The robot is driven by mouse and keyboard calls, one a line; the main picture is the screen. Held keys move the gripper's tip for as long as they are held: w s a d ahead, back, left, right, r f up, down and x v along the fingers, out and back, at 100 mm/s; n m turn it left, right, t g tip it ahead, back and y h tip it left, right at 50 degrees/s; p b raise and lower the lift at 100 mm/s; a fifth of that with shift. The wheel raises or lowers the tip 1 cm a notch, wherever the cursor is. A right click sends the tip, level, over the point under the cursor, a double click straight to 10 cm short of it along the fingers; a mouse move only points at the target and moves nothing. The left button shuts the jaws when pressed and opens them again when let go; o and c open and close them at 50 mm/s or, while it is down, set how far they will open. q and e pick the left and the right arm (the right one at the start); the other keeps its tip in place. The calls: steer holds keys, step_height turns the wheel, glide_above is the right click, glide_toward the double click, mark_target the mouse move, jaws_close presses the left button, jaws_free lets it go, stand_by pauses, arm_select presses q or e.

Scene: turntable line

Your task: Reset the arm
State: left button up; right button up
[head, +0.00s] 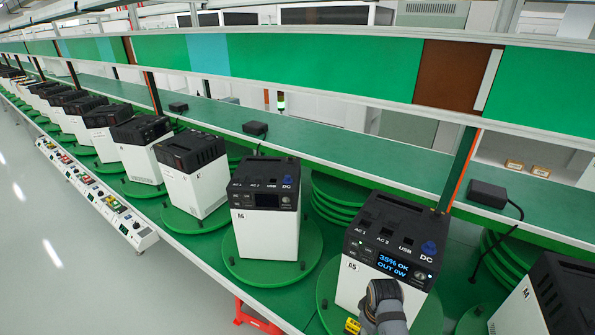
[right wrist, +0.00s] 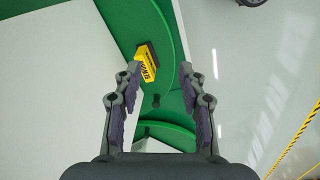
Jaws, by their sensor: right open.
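My right gripper (right wrist: 160,71) is open, with nothing between its fingers, in the right wrist view. In the head view a dark grey part of my right arm (head: 383,300) is in front of the lower face of a black-topped white power unit (head: 352,284). That unit stands on a green turntable (head: 428,318), and its lit screen (head: 392,266) reads "35% OK OUT 0W". A yellow block with dark lettering (right wrist: 147,63) lies on green beyond the fingertips; part of it also shows in the head view (head: 352,326). My left gripper is not in view.
More units on turntables line the green bench, including one to the left (head: 264,225) with a dark screen and one at the right edge (head: 545,300). A black adapter with a cable (head: 488,194) sits on the raised shelf. The grey floor is clear at left.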

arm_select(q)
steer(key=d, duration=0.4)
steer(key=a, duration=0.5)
arm_select(e)
steer(key=s+d+r+m+t, duration=0.35)
steer(key=s+r+m, duration=0.4)
steer(key=s, duration=0.75)
steer(key=s+d+f+g+b, duration=0.15)
steer(key=f+b, duration=0.25)
steer(key=f, duration=1.2)
steer(key=d+f+g+b, duration=0.15)
steer(key=f+b, duration=0.25)
steer(key=f, duration=1.2)
arm_select(q)
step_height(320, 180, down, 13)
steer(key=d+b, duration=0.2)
steer(key=b, duration=0.3)
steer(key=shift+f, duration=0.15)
arm_select(e)
steer(key=s+d+f, duration=0.1)
steer(key=s+f, duration=1.8)
steer(key=f, duration=0.3)
steer(key=shift+d+f+n, duration=0.15)
steer(key=shift+f+n, duration=0.05)
steer(key=shift+n, duration=0.15)
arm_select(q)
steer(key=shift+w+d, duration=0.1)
arm_select(e)
steer(key=shift+g, duration=0.25)
